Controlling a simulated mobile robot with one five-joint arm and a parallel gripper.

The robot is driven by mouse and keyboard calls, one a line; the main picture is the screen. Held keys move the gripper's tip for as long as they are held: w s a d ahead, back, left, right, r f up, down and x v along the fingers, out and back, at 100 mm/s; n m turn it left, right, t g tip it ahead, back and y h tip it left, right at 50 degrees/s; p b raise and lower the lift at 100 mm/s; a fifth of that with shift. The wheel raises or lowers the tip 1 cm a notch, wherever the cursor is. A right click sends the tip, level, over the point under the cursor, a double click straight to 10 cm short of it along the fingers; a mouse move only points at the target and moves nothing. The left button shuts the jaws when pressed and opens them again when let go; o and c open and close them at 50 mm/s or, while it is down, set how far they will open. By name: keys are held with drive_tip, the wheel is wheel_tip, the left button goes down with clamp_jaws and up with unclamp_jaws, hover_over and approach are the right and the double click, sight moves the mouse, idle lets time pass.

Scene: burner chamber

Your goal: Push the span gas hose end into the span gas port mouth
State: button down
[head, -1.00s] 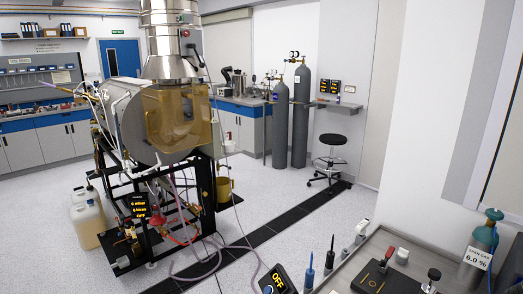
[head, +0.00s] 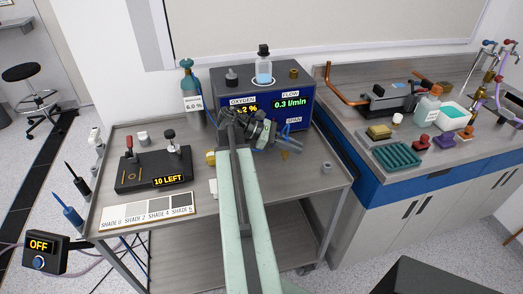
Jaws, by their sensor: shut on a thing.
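The analyser (head: 232,84) is a dark box with a blue front on the grey cart. Its front reads OXYGEN, FLOW 0.3 l/min and SPAN. My gripper (head: 270,132) is in front of it, just below and left of the SPAN label (head: 293,121). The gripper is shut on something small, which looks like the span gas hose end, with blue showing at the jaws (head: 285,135). The jaws and arm hide most of it. The span gas port mouth is not clearly visible, and I cannot tell whether the hose end touches it.
A teal gas cylinder (head: 190,95) labelled 6.0 % stands left of the analyser. A clear bottle (head: 264,68) sits on top. A black block reading 10 LEFT (head: 153,172) and a shade card (head: 148,210) lie on the cart. A bench (head: 350,115) with several items is at right.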

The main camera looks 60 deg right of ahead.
drive_tip(key=s+d, duration=0.2)
drive_tip(key=s, duration=0.2)
drive_tip(key=s+d+f+b, duration=0.1)
drive_tip(key=s+d, duration=0.2)
drive_tip(key=s, duration=0.2)
drive_tip(key=s+d+f+b, duration=0.1)
drive_tip(key=s+d, duration=0.1)
drive_tip(key=s, duration=0.3)
drive_tip(key=shift+s+d+f, duration=0.15)
drive_tip(key=shift+s+d, duration=0.1)
wheel_tip(320, 180, down, 2)
drive_tip(key=b, duration=0.2)
drive_tip(key=shift+f+b, duration=0.1)
drive_tip(key=shift+b, duration=0.2)
drive_tip(key=shift+w+f, duration=0.15)
drive_tip(key=shift+f, duration=0.05)
drive_tip(key=shift+r, duration=0.25)
drive_tip(key=shift+f, duration=0.25)
drive_tip(key=c, duration=1.4)
unclamp_jaws()
